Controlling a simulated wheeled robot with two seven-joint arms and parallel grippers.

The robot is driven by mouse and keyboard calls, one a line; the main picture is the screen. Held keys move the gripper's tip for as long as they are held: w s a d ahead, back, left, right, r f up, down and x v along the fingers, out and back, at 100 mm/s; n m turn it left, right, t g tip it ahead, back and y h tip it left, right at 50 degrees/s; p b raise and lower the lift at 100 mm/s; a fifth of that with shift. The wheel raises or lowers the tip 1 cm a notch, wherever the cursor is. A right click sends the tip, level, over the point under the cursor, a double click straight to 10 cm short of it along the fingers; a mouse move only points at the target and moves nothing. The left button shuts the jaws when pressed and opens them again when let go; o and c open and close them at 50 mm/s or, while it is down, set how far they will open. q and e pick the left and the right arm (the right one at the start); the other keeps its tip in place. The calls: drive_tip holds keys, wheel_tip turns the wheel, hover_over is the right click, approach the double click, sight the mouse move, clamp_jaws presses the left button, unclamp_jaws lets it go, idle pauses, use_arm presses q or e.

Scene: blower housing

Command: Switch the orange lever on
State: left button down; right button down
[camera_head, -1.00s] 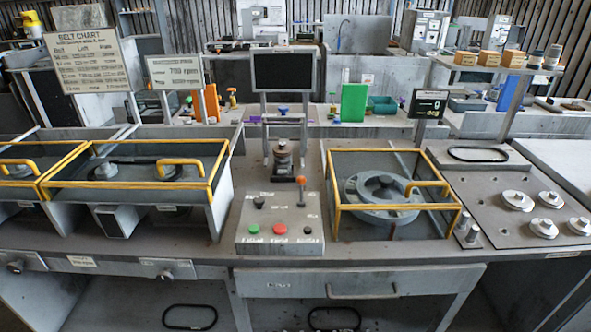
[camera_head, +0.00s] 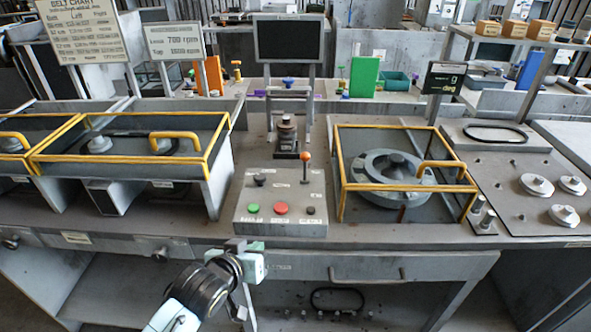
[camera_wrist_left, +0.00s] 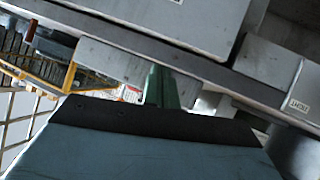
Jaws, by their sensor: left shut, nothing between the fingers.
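The orange lever (camera_head: 305,158) is a ball-topped stick standing upright at the back right of the grey control box (camera_head: 250,205) in the head view. The same box carries a green button (camera_head: 253,208), a red button (camera_head: 281,208) and small black knobs. My left gripper (camera_head: 240,247) is below and in front of the box, at the bench's front edge, clear of the lever. Its fingers are small and partly hidden in the head view; it is shut and empty. The left wrist view looks along the bench edge and does not show the lever. My right gripper is not in view.
A yellow-framed guard (camera_head: 342,188) over a round housing stands right of the box. Another yellow-framed enclosure (camera_head: 208,170) stands to its left. A dark screen (camera_head: 288,40) is behind. The bench's front edge (camera_head: 400,243) lies between my gripper and the box top.

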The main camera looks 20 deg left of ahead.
use_arm(q)
drive_tip(key=w+r+n+t+h, duration=0.1)
drive_tip(key=w+r+t, duration=0.2)
drive_tip(key=r, duration=0.4)
drive_tip(key=w+r+n+t, duration=0.1)
drive_tip(key=w+r+t, duration=0.1)
drive_tip(key=w+r, duration=0.35)
drive_tip(key=b, duration=0.1)
hover_over(305, 168)
drive_tip(key=s+a, duration=0.2)
drive_tip(key=s, duration=0.2)
drive_tip(key=shift+w+d+f+t+h, duration=0.25)
drive_tip(key=shift+w+f+t+h, duration=0.05)
drive_tip(key=shift+w+f, duration=0.1)
